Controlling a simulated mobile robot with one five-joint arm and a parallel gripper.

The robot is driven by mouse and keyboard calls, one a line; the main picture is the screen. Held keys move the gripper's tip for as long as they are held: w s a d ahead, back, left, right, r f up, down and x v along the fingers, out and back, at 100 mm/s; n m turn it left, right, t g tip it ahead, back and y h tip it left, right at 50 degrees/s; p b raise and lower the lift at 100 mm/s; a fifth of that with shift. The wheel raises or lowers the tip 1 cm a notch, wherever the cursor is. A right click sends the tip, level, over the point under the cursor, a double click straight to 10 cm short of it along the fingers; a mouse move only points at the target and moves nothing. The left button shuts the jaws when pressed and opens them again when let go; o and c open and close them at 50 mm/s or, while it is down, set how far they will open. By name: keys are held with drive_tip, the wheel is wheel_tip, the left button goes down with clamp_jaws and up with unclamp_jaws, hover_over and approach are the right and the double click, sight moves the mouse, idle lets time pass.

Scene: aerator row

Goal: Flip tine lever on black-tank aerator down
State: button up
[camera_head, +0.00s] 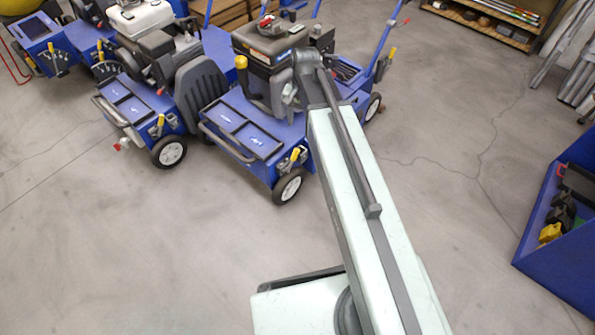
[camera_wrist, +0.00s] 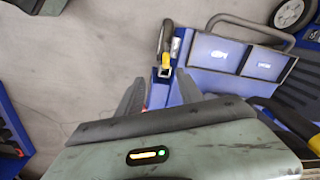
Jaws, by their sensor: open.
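The black-tank aerator (camera_head: 275,45) is the nearest blue machine, with a black engine and tank on top. Its yellow-gripped tine lever (camera_head: 296,155) is at the front right corner, beside the tray panel and above the wheel. The grip points upward, slightly slanted. In the wrist view, the lever (camera_wrist: 165,62) lies just beyond my gripper (camera_wrist: 159,84), roughly in line with the gap. The dark fingers are apart, with nothing held; I see no contact. In the head view, my arm reaches over the machine's right side, and the jaws are not clear.
A second blue aerator with a white tank (camera_head: 140,18) stands close on the left, with its own yellow lever (camera_head: 158,124). A blue bin (camera_head: 555,240) is at the right. A shelf (camera_head: 480,22) stands at the back. The grey floor between is clear.

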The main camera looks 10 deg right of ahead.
sight(296, 148)
drive_tip(key=w+f+m+b, duration=0.1)
drive_tip(key=f+b, duration=0.2)
drive_tip(key=f, duration=0.1)
drive_tip(key=w+f+b, duration=0.2)
drive_tip(key=f+b, duration=0.2)
drive_tip(key=f, duration=0.1)
drive_tip(key=w+f+m+b, duration=0.1)
drive_tip(key=f+b, duration=0.2)
drive_tip(key=f, duration=0.2)
drive_tip(key=shift+w+d+f+m, duration=0.15)
drive_tip(key=shift+d+m, duration=0.1)
drive_tip(key=shift+m, duration=0.05)
drive_tip(key=shift+w+f+b, duration=0.1)
drive_tip(key=shift+f+b, duration=0.1)
drive_tip(key=shift+b, duration=0.15)
drive_tip(key=shift+r, duration=0.1)
drive_tip(key=f+b, duration=0.7)
drive_tip(key=f, duration=0.1)
drive_tip(key=shift+w+a+b, duration=0.25)
drive_tip(key=shift+w+b, duration=0.05)
drive_tip(key=shift+b, duration=0.05)
drive_tip(key=shift+r, duration=0.15)
clamp_jaws()
drive_tip(key=shift+a, duration=0.1)
